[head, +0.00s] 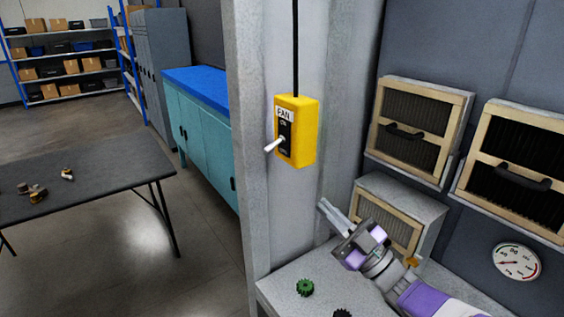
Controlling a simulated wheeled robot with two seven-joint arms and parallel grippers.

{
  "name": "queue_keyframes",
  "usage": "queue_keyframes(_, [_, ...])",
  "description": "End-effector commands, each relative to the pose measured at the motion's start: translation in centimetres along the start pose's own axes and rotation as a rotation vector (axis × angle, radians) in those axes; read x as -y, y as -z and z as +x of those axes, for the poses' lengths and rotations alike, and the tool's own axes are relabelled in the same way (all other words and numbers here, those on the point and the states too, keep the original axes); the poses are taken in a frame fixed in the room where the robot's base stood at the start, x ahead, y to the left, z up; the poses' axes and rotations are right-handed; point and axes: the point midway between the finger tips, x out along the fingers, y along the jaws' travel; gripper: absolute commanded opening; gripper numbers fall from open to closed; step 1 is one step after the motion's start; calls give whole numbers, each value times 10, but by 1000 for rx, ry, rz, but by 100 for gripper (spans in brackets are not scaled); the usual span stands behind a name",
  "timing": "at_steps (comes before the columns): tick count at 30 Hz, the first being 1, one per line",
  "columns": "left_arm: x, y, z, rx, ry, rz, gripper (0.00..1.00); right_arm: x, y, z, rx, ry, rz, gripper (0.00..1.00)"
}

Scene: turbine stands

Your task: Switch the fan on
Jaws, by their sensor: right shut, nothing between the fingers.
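A yellow switch box (308,133) labelled FAN is fixed to the grey post in the middle of the head view. Its black plate reads ON near the top; the lower marking is too small to read. A white toggle lever (273,145) sticks out from the plate, its tip pointing to the lower left. My right gripper (329,212) is below and to the right of the box, apart from it. It is shut and empty, with its fingers pointing up and left. My left gripper is out of view.
A black cable (296,50) runs up from the box. Framed filter units (420,131) with black handles and a gauge (516,261) are on the right wall. A green gear (305,287) lies on the grey ledge (278,289) below. A dark table (95,175) stands left.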

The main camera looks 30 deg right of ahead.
Motion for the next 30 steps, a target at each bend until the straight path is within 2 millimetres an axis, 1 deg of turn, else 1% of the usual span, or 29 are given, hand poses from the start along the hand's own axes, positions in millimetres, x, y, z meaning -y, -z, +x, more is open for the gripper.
queue_keyframes(4, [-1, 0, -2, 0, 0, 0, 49, 0, 0, 5, 0, 0, 0, 0])
queue_keyframes(7, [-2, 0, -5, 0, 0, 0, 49, 0, 1, 17, 0, 1, 1, 0])
queue_keyframes(11, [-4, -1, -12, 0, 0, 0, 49, -1, 1, 42, -1, 1, 2, 0])
queue_keyframes(15, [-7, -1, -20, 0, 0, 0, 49, -1, 1, 73, 0, 2, 3, 0])
queue_keyframes(21, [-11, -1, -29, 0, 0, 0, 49, -1, 1, 112, 0, 0, 3, 0])
queue_keyframes(25, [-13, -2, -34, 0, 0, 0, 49, -1, 0, 129, 0, -1, 3, 0])
queue_keyframes(30, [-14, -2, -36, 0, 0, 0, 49, 0, 0, 140, 1, -1, 1, 0])
